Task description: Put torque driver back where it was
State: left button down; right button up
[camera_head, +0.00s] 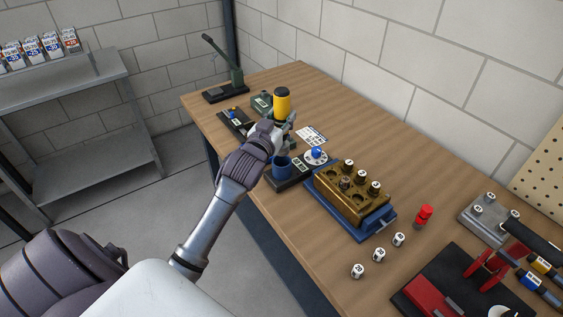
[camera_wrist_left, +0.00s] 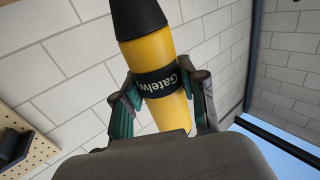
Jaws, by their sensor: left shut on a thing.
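The torque driver, seen as a yellow cylinder (camera_head: 282,103) with a dark cap, is held upright above the far part of the workbench. My left gripper (camera_head: 281,128) is shut on it. In the left wrist view the yellow body with its black lettered band (camera_wrist_left: 157,82) sits between the two fingers of my left gripper (camera_wrist_left: 165,95). Its lower end is hidden by the gripper in both views. A blue cup-like holder (camera_head: 282,170) on a dark base stands on the bench just below and nearer than my gripper. My right gripper is not in view.
Right of the blue holder are a round white dial (camera_head: 315,157) with a blue knob and a brass block (camera_head: 350,203) in a blue tray. A lever press (camera_head: 225,75) stands at the far end.

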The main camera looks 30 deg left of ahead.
pick_arm(q)
notch_tip(320, 180, down, 5)
jog(key=shift+f+p, duration=0.4)
jog(key=shift+f, duration=1.45)
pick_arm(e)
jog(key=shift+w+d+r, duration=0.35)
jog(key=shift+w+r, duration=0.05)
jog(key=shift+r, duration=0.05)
pick_arm(q)
jog(key=c, duration=1.1)
grip_release()
jog(key=shift+f, duration=0.2)
jog(key=o, duration=0.5)
jog(key=shift+c, duration=0.2)
jog(key=shift+s+r, duration=0.1)
jog(key=shift+r, duration=0.05)
